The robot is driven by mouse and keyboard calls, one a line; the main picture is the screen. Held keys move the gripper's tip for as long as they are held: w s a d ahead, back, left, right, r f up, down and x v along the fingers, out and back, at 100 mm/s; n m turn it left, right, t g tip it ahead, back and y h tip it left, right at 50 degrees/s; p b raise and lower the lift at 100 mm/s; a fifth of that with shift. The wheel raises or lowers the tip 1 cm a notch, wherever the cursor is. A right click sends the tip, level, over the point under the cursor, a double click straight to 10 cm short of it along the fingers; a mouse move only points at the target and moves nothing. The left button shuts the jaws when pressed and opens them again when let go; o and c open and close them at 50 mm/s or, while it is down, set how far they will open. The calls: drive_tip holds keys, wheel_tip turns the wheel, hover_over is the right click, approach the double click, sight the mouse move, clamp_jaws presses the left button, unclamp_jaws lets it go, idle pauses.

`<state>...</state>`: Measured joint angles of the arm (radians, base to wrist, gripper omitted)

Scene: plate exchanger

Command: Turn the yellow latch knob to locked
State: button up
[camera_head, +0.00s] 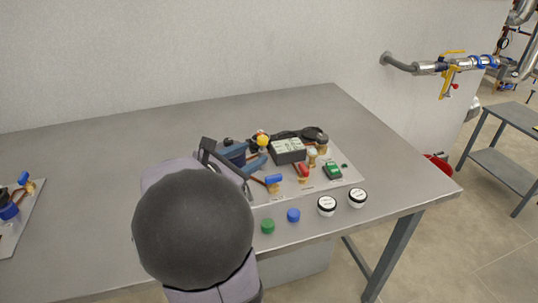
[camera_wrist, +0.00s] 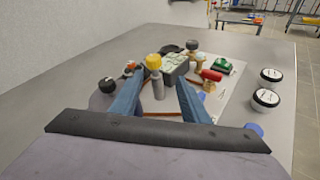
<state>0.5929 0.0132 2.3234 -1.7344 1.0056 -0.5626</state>
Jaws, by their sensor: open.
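The yellow latch knob (camera_head: 263,140) stands upright on a grey post on the plate in the head view. In the wrist view the yellow knob (camera_wrist: 154,62) shows ahead, between the two blue fingers. My gripper (camera_wrist: 153,88) is open, with one finger to each side of the knob's post in the picture. I cannot tell whether the fingertips touch it. In the head view my gripper (camera_head: 260,160) reaches toward the knob from the left, and my arm hides part of the plate's left side.
The light plate (camera_head: 338,183) also carries a black box (camera_head: 288,150), a red-handled valve (camera_head: 303,171), a blue-handled valve (camera_head: 273,182) and a green device (camera_head: 333,170). The table's left half (camera_head: 90,160) is mostly clear.

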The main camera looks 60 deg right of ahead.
sight(260, 141)
drive_tip(key=d+n+b, duration=0.1)
drive_tip(key=d+n+h+b, duration=0.1)
drive_tip(key=d+h+b, duration=0.1)
drive_tip(key=b, duration=0.1)
drive_tip(key=shift+w+d+f+n+t, duration=0.1)
drive_tip(key=shift+d+f+n+t, duration=0.2)
drive_tip(key=shift+d+f+n, duration=0.1)
drive_tip(key=shift+w+d+r+n+h+b, duration=0.1)
drive_tip(key=shift+d+r+n+h+b, duration=0.4)
drive_tip(key=shift+h+b, duration=0.1)
drive_tip(key=d, duration=0.7)
drive_tip(key=shift+d+p, duration=0.15)
drive_tip(key=shift+p, duration=0.25)
drive_tip(key=shift+c, duration=0.7)
drive_tip(key=c, duration=0.9)
